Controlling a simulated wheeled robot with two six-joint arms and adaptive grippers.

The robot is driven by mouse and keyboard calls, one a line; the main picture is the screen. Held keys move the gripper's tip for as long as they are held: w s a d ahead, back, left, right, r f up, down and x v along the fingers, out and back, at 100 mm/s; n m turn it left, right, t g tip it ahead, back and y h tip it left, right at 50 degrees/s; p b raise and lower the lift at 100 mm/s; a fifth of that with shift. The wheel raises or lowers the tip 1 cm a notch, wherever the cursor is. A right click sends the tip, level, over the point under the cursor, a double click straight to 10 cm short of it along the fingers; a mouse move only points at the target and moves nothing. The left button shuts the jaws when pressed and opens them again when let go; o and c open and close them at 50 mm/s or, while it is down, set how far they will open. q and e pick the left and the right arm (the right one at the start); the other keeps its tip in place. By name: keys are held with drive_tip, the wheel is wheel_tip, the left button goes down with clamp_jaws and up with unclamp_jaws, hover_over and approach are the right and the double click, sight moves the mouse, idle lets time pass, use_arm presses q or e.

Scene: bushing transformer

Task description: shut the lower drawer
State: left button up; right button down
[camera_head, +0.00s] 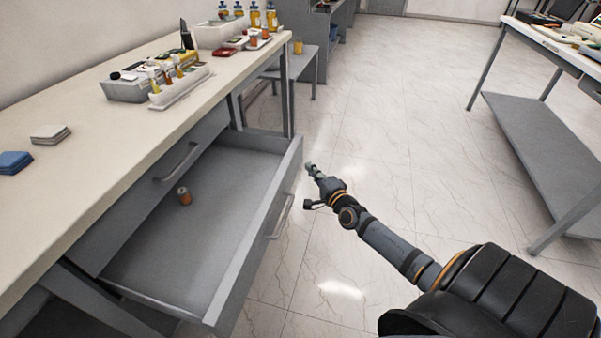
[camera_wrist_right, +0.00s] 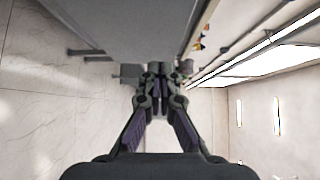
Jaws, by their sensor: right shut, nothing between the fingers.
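The lower drawer (camera_head: 245,262) is pulled far out from the grey workbench, and its inside shows. A bar handle (camera_head: 280,214) is on its front. A small orange-brown jar (camera_head: 184,196) is in the drawer. The upper drawer (camera_head: 160,195) above it is shut. My right gripper (camera_head: 311,167) is just right of the drawer front's far end, shut and empty. Its fingers also show in the right wrist view (camera_wrist_right: 160,72), with a grey panel (camera_wrist_right: 135,30) beyond them. I cannot tell whether they touch the drawer. My left gripper is not in view.
The bench top (camera_head: 75,185) holds a grey tray (camera_head: 130,90), bottles and coasters. A low grey side table (camera_head: 290,66) stands behind the drawer. Another table (camera_head: 545,50) with a lower shelf is at the right. The tiled floor (camera_head: 400,150) between is clear.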

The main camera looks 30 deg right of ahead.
sight(294, 161)
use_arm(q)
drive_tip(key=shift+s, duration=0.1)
use_arm(e)
drive_tip(key=shift+w+a, duration=1.25)
drive_tip(key=shift+w, duration=0.05)
drive_tip(key=shift+a, duration=0.1)
